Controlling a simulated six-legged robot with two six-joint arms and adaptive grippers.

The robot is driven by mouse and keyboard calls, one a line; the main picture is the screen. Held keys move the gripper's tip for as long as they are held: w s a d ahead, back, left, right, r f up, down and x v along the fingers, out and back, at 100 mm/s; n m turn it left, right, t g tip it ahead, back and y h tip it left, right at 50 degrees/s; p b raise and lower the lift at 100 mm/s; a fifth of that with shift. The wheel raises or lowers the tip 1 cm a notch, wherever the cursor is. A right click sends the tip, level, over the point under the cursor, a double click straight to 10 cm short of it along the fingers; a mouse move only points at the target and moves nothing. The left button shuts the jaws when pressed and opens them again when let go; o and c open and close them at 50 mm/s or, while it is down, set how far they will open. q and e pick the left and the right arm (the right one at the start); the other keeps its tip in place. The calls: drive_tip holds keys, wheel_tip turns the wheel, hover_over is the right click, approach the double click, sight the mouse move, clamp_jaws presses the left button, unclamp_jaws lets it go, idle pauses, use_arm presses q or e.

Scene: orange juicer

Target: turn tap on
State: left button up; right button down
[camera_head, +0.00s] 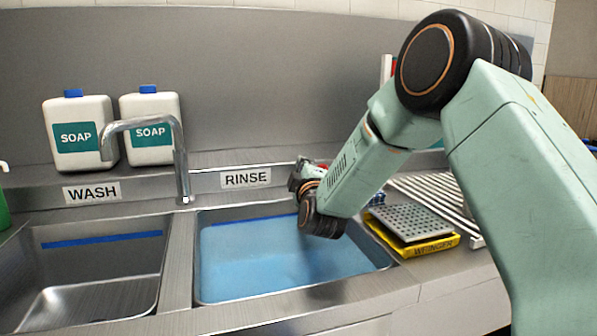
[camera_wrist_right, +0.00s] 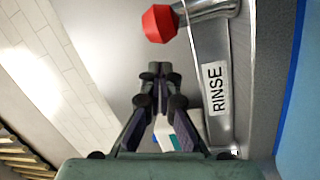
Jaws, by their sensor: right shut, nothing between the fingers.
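The chrome tap (camera_head: 180,160) stands between the two sinks with its spout bent over to the left. A red knob (camera_wrist_right: 158,24) on a metal stem shows at the top of the right wrist view, beside the RINSE label (camera_wrist_right: 216,88). In the head view only a bit of red shows behind my right gripper. My right gripper (camera_head: 300,178) is above the back of the rinse sink. In the wrist view its fingertips (camera_wrist_right: 153,72) are together and empty, apart from the red knob. My left gripper is in neither view.
The rinse sink (camera_head: 202,296) holds blue water; the wash sink (camera_head: 172,262) is at left. Two soap jugs (camera_head: 78,110) (camera_head: 163,105) stand on the back ledge. A yellow wringer (camera_head: 432,247) with a grey perforated top and a slatted rack (camera_head: 440,190) are at right.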

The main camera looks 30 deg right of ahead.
drive_tip(key=shift+s+d+f, duration=0.4)
drive_tip(key=shift+s+d, duration=0.35)
drive_tip(key=shift+d, duration=0.1)
drive_tip(key=shift+d, duration=0.1)
drive_tip(key=shift+d, duration=0.1)
